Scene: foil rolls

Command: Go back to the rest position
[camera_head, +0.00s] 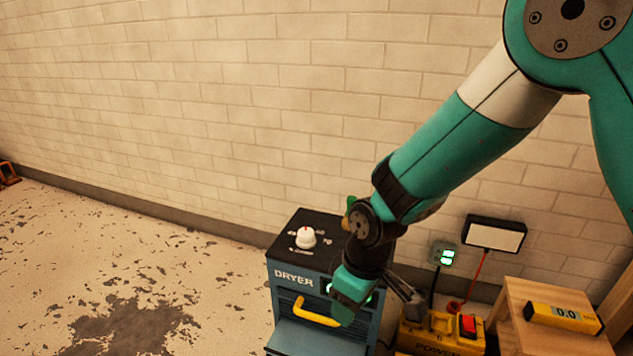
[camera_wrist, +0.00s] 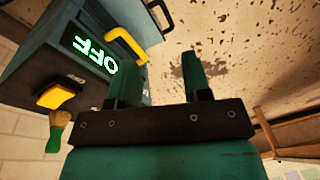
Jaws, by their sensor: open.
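My gripper (camera_wrist: 160,85) shows in the wrist view with its two green fingers apart and nothing between them. In the head view my arm reaches down from the upper right to the dryer, and the fingers are hard to make out there. The blue dryer (camera_head: 285,279) stands by the wall, with a white knob (camera_head: 306,238) on its black top and a yellow handle (camera_head: 316,313) on its front. In the wrist view the dryer's display (camera_wrist: 90,52) reads OFF in green, beside a yellow button (camera_wrist: 58,97). My wrist hides part of the dryer's right side.
A yellow power box (camera_head: 440,332) with a red switch stands right of the dryer. A wooden table (camera_head: 530,335) at the right bears a yellow meter (camera_head: 563,317). A lamp panel (camera_head: 494,235) is near the brick wall.

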